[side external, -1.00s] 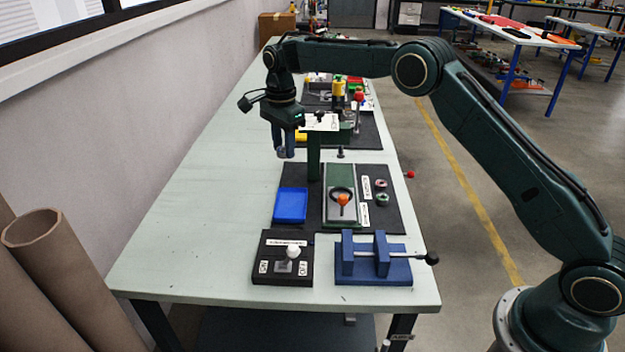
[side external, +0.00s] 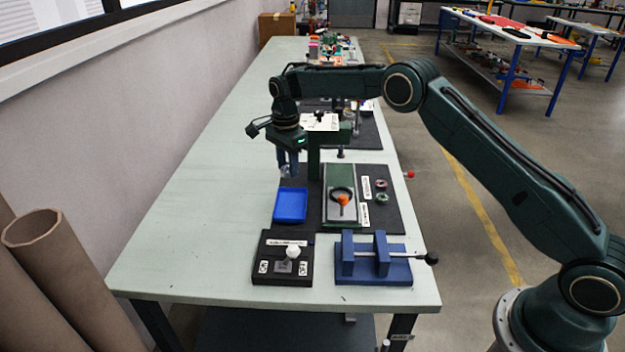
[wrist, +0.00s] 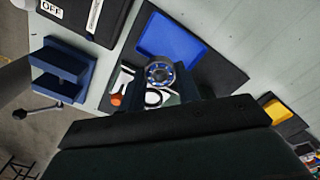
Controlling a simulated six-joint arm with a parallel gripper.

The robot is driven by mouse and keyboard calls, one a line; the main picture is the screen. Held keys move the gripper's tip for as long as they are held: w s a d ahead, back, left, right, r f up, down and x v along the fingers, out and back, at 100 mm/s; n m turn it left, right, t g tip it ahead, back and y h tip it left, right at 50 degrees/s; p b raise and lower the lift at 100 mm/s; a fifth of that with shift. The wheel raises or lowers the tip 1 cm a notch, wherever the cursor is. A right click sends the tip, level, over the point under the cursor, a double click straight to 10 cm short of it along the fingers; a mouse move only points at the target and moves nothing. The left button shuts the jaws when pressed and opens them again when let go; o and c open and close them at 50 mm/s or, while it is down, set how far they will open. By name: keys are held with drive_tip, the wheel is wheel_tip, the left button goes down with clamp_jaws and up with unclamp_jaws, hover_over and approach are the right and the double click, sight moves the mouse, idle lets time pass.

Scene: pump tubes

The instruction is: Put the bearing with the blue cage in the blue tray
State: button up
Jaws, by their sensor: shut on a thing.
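My gripper (side external: 287,168) is shut on a bearing (wrist: 160,73). In the wrist view the bearing is a metal ring with blue showing between its rings, held between the two fingertips. In the side view it is a small grey shape at the fingertips (side external: 285,172). The blue tray (side external: 291,205) lies flat on the black mat, and no object shows in it. It also shows in the wrist view (wrist: 172,42). In the side view my gripper is in the air above and behind the tray's far edge.
A green post (side external: 314,165) stands close to the right of my gripper. Right of the tray is a green fixture with an orange knob (side external: 343,199). In front are a black switch box (side external: 282,270) and a blue vise (side external: 372,272). Small bearings (side external: 382,197) lie at the mat's right.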

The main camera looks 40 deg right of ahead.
sight(290, 213)
drive_tip(key=shift+f, duration=6.6)
drive_tip(key=shift+f, duration=0.15)
drive_tip(key=o, duration=1)
wheel_tip(290, 213, up, 12)
drive_tip(key=shift+r, duration=0.15)
